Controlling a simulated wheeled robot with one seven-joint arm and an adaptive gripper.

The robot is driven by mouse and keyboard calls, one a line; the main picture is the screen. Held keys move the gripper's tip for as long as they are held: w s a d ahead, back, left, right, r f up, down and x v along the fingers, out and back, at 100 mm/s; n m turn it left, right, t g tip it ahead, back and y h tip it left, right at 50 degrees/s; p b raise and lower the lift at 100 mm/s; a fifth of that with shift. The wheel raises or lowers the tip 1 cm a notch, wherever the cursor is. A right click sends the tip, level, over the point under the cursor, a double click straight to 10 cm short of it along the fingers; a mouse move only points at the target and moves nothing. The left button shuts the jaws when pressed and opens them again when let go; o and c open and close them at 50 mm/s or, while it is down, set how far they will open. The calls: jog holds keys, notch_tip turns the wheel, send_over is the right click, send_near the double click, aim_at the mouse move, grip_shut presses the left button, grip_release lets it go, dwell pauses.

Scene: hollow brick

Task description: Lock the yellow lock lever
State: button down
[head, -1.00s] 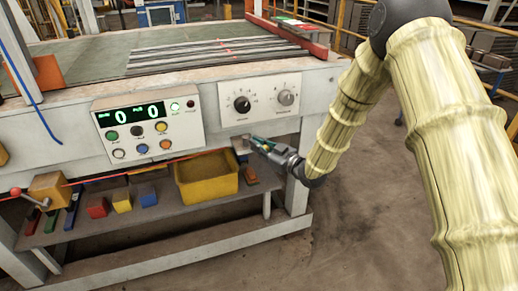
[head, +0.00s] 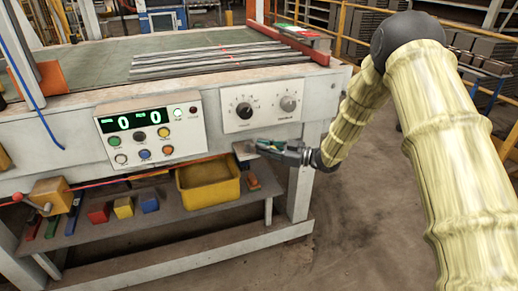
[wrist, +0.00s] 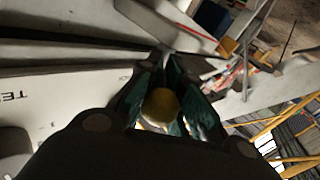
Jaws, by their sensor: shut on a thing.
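My gripper (head: 258,147) is below the right side of the machine's front, just under the panel with two dials. In the wrist view, my gripper's (wrist: 165,75) dark green fingers are closed around a rounded yellow end (wrist: 160,105), which appears to be the yellow lock lever. The rest of the lever is hidden by the fingers. In the head view the lever is too small and covered to make out. A pale plate (head: 243,151) is beside the fingertips, under the machine's edge.
A two-dial panel (head: 262,104) is just above my gripper, and a button panel with a display (head: 150,130) is to its left. A yellow bin (head: 208,190) stands on the lower shelf beneath. Open floor (head: 350,240) lies to the right.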

jog(key=c, duration=1.5)
grip_release()
jog(key=shift+d, duration=0.1)
jog(key=v, duration=1.2)
